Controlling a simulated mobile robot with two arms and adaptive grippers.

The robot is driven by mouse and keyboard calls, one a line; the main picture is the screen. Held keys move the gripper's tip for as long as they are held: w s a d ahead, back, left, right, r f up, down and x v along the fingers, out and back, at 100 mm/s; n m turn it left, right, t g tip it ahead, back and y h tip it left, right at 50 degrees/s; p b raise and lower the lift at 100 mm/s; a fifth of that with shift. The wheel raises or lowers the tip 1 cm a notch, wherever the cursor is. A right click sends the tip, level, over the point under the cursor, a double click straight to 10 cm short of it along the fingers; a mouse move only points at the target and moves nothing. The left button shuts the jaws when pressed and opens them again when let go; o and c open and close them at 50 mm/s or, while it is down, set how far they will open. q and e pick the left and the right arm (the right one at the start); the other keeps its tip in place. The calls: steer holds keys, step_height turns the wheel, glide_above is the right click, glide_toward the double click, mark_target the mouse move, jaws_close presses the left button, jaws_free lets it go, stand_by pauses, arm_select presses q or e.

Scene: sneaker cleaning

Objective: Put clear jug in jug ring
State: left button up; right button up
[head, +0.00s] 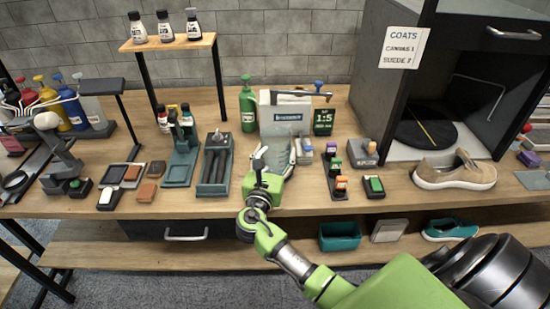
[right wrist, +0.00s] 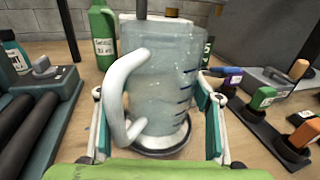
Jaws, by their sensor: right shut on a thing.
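The clear jug (right wrist: 165,75) stands upright in the right wrist view, with a white handle (right wrist: 118,90) on its left, dark level marks and a pale base. A dark ring (right wrist: 160,150) shows around or under the jug's foot; I cannot tell whether the foot is fully seated in it. My right gripper (right wrist: 157,125) has one finger on each side of the lower jug and is shut on it. In the head view the right gripper (head: 272,170) is at the front middle of the bench and mostly hides the jug (head: 283,155). My left gripper is out of view.
A green bottle (head: 248,108) and a white container (head: 283,122) stand behind the jug. A teal tray with dark rollers (head: 214,165) is on the left. A rack of coloured-handled tools (head: 336,175) is on the right. A tan sneaker (head: 455,172) lies further right.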

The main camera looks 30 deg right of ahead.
steer(key=shift+f, duration=0.7)
steer(key=o, duration=1.1)
steer(key=shift+f, duration=0.15)
steer(key=b+v, duration=0.1)
steer(key=v, duration=1.1)
steer(key=shift+a+r, duration=0.1)
steer(key=shift+r, duration=0.1)
